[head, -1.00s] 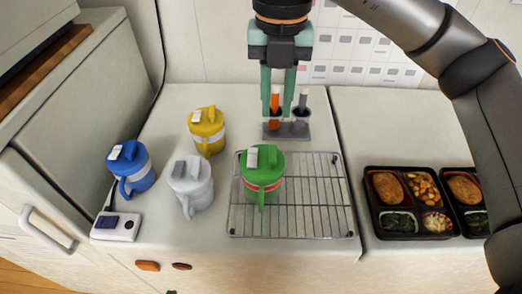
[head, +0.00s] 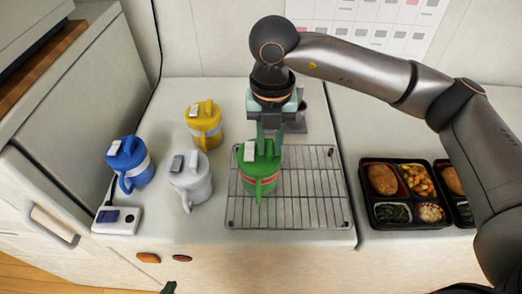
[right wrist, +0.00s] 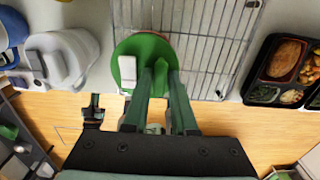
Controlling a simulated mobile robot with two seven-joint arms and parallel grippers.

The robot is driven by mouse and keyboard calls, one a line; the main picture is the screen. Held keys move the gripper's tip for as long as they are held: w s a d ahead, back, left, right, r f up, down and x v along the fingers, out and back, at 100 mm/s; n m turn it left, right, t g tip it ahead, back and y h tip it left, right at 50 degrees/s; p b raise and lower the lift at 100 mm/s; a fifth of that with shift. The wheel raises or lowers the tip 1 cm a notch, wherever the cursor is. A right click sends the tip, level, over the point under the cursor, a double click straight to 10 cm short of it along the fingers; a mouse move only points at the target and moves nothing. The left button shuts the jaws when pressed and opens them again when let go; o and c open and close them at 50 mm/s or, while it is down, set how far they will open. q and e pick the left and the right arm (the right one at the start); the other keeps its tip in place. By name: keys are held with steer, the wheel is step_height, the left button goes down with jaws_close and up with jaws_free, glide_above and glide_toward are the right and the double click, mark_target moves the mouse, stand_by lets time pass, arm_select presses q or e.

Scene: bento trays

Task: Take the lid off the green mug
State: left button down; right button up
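The green mug (head: 259,186) stands upright on the wire rack, its handle toward the front. Its green lid (head: 266,160) is on top, with a pale tab (head: 249,151). The lid also shows in the right wrist view (right wrist: 130,50). My right gripper (head: 270,137) points down at the lid, with its fingers partly behind it in the head view. In the right wrist view its two fingers (right wrist: 160,72) are apart over the lid; whether they touch it is unclear. Only a small green tip of my left gripper (head: 168,288) shows at the bottom edge.
Yellow (head: 205,138), white (head: 190,192) and blue (head: 129,176) lidded mugs stand left of the wire rack (head: 310,225). A grey holder (head: 301,120) is behind my right gripper. Bento trays (head: 405,228) lie to the right. A white socket box (head: 128,227) is at the front left.

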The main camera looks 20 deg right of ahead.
jaws_close()
stand_by(0.6)
